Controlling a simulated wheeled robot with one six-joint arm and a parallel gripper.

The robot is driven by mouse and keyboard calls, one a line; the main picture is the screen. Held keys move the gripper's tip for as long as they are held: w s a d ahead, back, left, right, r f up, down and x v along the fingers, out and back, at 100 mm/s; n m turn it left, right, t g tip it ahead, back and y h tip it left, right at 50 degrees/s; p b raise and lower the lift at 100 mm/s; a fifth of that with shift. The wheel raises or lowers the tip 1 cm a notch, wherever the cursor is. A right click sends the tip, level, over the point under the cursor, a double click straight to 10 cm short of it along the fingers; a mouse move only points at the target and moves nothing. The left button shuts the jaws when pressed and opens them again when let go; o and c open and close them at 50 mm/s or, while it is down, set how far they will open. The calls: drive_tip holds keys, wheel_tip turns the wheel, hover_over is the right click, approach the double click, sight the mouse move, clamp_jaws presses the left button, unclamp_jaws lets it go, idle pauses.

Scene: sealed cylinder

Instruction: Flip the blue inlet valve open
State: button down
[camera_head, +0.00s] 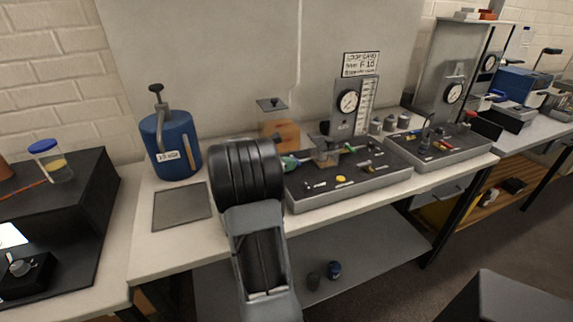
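A grey bench unit (345,185) on the middle table carries a small clear brownish chamber (326,157), small green handles, a yellow button (341,179) and an upright round gauge (348,101). I cannot pick out a blue inlet valve on it for sure; my arm covers its left end. My black ribbed wrist stands in front of that end. My gripper cannot be made out clearly beyond the wrist. A small green and pale piece shows at the wrist's right side, and I cannot tell whether it belongs to the gripper or the unit.
A blue tank (170,145) with a black-topped pump handle stands left of my arm, behind a flat grey plate (181,206). A second grey unit (440,147) with coloured handles stands at right. A black box (60,215) is at far left.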

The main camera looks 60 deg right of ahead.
drive_tip(key=shift+s+d+p, duration=0.15)
drive_tip(key=shift+s+p, duration=0.15)
drive_tip(key=shift+s, duration=0.1)
drive_tip(key=shift+s+d, duration=0.3)
drive_tip(key=shift+s, duration=0.1)
drive_tip(key=shift+p, duration=0.3)
drive_tip(key=shift+w, duration=0.1)
drive_tip(key=shift+w+a, duration=0.1)
drive_tip(key=shift+w, duration=0.6)
drive_tip(key=v, duration=1.4)
drive_tip(key=shift+p, duration=0.3)
